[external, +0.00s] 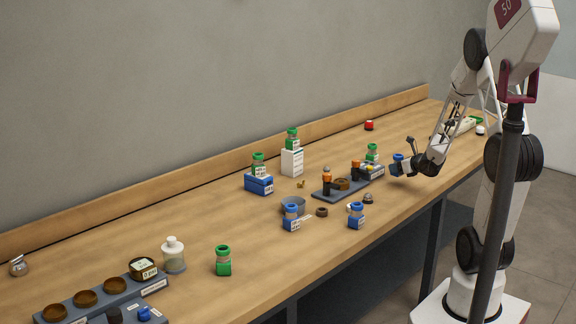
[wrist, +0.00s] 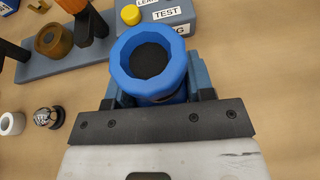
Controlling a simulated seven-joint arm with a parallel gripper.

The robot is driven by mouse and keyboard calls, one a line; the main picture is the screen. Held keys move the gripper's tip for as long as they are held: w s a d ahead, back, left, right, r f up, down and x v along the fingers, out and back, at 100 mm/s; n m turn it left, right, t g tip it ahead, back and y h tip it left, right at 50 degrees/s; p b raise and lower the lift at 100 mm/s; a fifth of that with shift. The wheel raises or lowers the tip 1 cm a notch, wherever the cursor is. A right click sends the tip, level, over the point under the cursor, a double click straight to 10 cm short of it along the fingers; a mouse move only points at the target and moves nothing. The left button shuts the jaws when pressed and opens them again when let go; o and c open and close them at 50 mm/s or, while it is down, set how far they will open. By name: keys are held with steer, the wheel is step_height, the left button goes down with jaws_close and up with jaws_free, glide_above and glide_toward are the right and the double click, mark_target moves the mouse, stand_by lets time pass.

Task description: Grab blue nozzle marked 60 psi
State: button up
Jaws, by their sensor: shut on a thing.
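My gripper (external: 396,168) is at the right part of the bench and is shut on a blue nozzle (external: 398,157). In the wrist view the blue nozzle (wrist: 149,62) sits between the fingers, its round blue rim and dark opening facing the camera. Its label is hidden, so I cannot read a psi marking on it. Whether it is clear of the bench top I cannot tell. Two more blue nozzles stand upright with white labels too small to read: one near the grey bowl (external: 292,218) and one near the front edge (external: 356,215).
A grey test stand (external: 340,190) with orange and brown parts is left of my gripper; its TEST label (wrist: 168,14) shows in the wrist view. Green-topped nozzles stand on a blue block (external: 259,185) and a white box (external: 292,162). Bench space around my gripper's front side is clear.

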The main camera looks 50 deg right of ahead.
mark_target(398, 155)
steer(key=shift+r, duration=2.75)
